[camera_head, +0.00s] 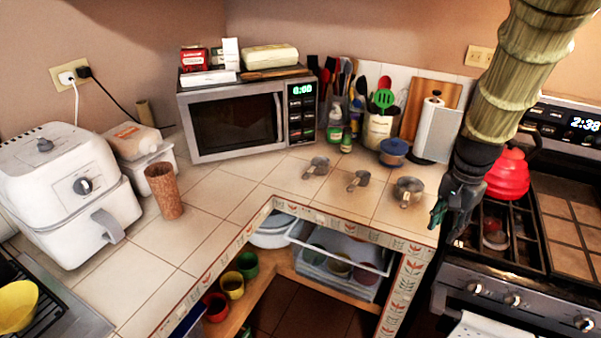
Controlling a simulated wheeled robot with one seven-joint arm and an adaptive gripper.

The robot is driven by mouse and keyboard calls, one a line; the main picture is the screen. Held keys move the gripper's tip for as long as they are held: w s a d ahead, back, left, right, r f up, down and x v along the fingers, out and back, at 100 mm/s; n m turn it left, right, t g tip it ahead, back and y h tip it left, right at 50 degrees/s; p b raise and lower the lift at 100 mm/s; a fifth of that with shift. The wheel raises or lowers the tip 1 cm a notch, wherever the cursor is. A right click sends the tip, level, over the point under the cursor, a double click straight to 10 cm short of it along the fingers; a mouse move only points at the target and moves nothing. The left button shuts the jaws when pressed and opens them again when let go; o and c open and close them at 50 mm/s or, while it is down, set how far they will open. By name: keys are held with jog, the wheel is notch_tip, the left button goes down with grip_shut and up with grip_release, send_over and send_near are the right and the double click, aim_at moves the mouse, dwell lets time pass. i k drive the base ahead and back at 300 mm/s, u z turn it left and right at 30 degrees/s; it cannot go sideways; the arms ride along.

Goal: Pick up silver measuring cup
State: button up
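Three silver measuring cups lie on the tiled counter right of centre. One (317,166) is farthest left, one (358,180) is in the middle, and the largest-looking one (408,190) is nearest the counter's right end. My gripper (445,222) hangs down at the right, between the counter's right end and the stove. It is to the right of the nearest cup and apart from it in the picture. Nothing shows held in it. The fingers are small and dark, seen at an angle, and their opening is unclear.
A blue pot (393,152), a paper towel holder (432,127) and utensil jars stand behind the cups. A microwave (246,113) is at the back. The stove (540,240) with a red kettle (508,175) is at the right. Counter around the cups is clear.

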aim_at(321, 165)
jog(key=u, duration=3.05)
jog(key=k, duration=2.15)
jog(key=z, duration=1.45)
jog(key=i, duration=1.7)
